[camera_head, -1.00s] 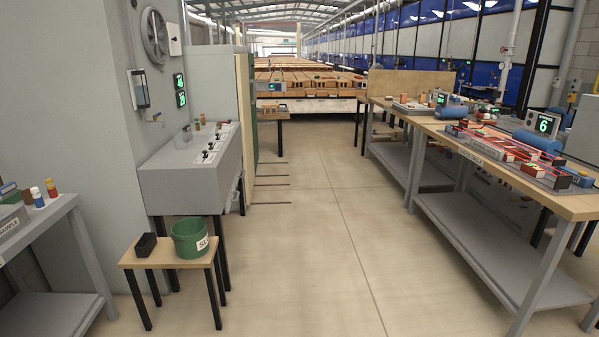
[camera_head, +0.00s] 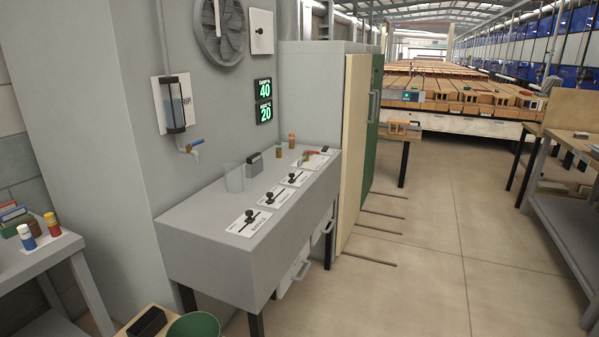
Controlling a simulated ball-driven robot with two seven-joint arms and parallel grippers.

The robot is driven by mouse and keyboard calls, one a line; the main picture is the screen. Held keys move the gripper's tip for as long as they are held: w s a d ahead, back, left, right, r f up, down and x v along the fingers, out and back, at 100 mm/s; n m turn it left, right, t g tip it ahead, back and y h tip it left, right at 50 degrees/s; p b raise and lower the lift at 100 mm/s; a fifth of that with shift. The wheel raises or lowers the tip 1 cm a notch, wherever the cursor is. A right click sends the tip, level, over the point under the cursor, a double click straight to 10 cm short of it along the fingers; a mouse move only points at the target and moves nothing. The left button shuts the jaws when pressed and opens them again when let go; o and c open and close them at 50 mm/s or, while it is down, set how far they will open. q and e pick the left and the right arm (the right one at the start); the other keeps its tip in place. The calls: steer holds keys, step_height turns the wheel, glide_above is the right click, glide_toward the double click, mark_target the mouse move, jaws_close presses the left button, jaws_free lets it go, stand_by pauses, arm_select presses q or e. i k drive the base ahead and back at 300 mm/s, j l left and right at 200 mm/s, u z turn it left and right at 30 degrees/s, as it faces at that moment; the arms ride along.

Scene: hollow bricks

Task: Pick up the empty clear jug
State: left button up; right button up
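The clear jug (camera_head: 235,178) stands upright on the left back part of the grey counter (camera_head: 200,217), close to the wall. It is see-through and looks empty. It stands below and to the right of a wall-mounted tube with a blue-handled tap (camera_head: 193,145). Neither of my grippers is in view.
Lever switches on white plates (camera_head: 249,222) line the counter's front. A dark block (camera_head: 255,164) and small bottles stand behind the jug. Floor to the right is clear.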

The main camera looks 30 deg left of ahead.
mark_target(233, 172)
steer(key=i, duration=1.35)
steer(key=i+u, duration=0.35)
steer(key=i, duration=0.15)
steer(key=i+l+u, duration=0.35)
steer(key=i+j, duration=0.1)
